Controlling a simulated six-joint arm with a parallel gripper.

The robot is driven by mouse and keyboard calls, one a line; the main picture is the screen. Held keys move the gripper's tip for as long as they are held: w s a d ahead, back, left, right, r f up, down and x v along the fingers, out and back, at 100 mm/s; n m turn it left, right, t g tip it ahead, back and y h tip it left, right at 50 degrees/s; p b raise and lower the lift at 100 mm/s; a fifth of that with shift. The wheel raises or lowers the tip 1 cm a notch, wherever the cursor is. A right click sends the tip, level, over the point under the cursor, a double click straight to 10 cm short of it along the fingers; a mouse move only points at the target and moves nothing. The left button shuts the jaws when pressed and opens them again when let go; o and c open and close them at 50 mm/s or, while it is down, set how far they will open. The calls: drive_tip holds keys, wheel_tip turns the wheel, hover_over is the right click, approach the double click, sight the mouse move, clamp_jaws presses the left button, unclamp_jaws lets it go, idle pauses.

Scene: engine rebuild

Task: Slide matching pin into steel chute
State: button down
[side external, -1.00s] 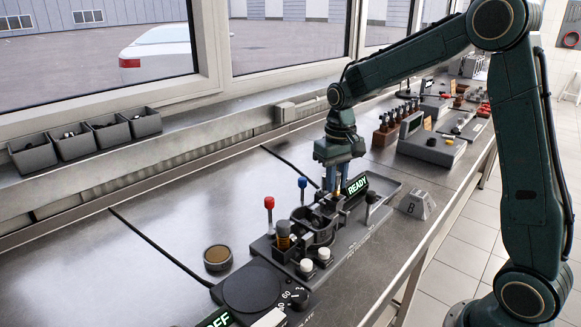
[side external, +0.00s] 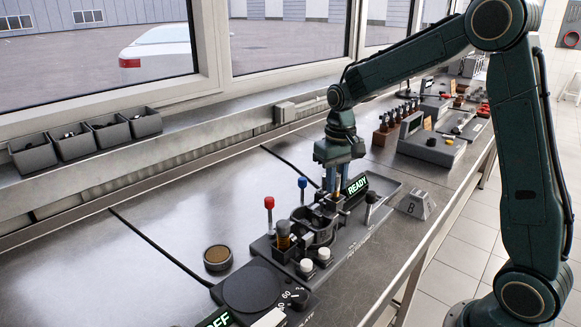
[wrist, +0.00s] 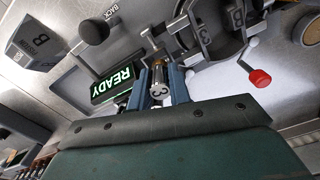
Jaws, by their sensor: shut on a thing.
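My gripper (side external: 337,183) points down over the dark fixture (side external: 362,225), beside its lit READY display. In the wrist view my gripper (wrist: 160,82) has its two blue fingers shut on a metal pin (wrist: 160,95) whose end face is marked 3. In the side view, part of the pin shows just below the fingers, with its lower end hidden among the fixture parts. Dark curved brackets marked 3 and B (wrist: 206,36) stand beside the fingers in the wrist view. I cannot clearly pick out the steel chute or tell whether the pin touches it.
A red-knobbed lever (side external: 269,203) and a blue-knobbed lever (side external: 302,183) rise close to the gripper. A black knob (side external: 371,197) and a grey block marked B (side external: 416,205) are to its right. A round tin (side external: 217,257) lies left; the bench behind is mostly clear.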

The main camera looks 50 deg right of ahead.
drive_tip(key=shift+f, duration=0.95)
idle(0.9)
drive_tip(key=c, duration=0.8)
unclamp_jaws()
drive_tip(key=shift+d, duration=0.1)
drive_tip(key=shift+c, duration=0.3)
drive_tip(key=shift+c, duration=0.3)
drive_tip(key=shift+r, duration=0.1)
drive_tip(key=shift+o, duration=0.5)
drive_tip(key=shift+w+d+r, duration=0.1)
drive_tip(key=shift+r, duration=0.8)
drive_tip(key=shift+a+r, duration=0.2)
drive_tip(key=shift+r, duration=2.85)
